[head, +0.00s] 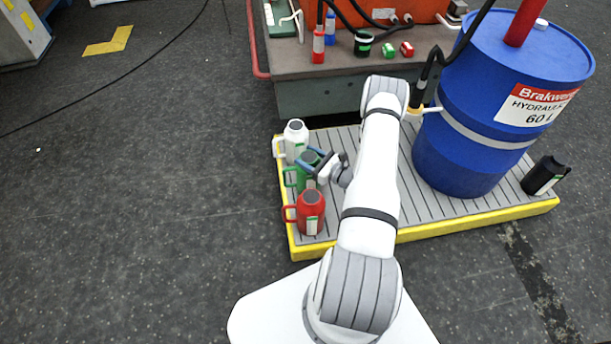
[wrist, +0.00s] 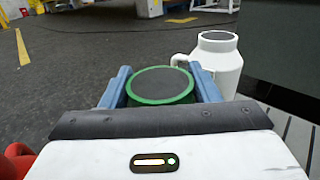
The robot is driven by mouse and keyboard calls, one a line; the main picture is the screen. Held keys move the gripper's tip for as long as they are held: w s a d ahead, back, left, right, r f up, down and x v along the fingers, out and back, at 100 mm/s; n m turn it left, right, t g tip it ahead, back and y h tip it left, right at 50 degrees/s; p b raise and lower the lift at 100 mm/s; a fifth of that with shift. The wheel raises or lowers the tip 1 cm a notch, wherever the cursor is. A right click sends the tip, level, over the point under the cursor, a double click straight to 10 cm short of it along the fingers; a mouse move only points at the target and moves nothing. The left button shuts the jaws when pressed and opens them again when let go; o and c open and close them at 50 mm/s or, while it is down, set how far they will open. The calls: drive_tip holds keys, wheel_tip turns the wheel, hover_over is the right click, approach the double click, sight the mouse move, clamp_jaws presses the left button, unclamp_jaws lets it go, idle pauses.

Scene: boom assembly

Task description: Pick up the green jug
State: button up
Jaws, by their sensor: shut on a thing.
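The green jug (head: 304,178) stands on the grey slatted platform, between a white jug (head: 295,141) behind it and a red jug (head: 310,212) in front. Its handle points left in the head view. My gripper (head: 314,161) has its blue fingers on either side of the jug's top. In the wrist view, the jug's round rim (wrist: 160,86) sits between the two fingers (wrist: 162,88), and its lower body is hidden by my gripper. My gripper is shut on the green jug, which appears upright. I cannot tell whether its base touches the platform.
The white jug also shows close by in the wrist view (wrist: 216,60). The platform (head: 405,238) has a yellow edge. A large blue drum (head: 470,150) and a black bottle (head: 545,175) stand to the right. A workbench (head: 340,95) is behind. Open floor lies left.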

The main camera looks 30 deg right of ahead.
drive_tip(key=shift+c, duration=1.2)
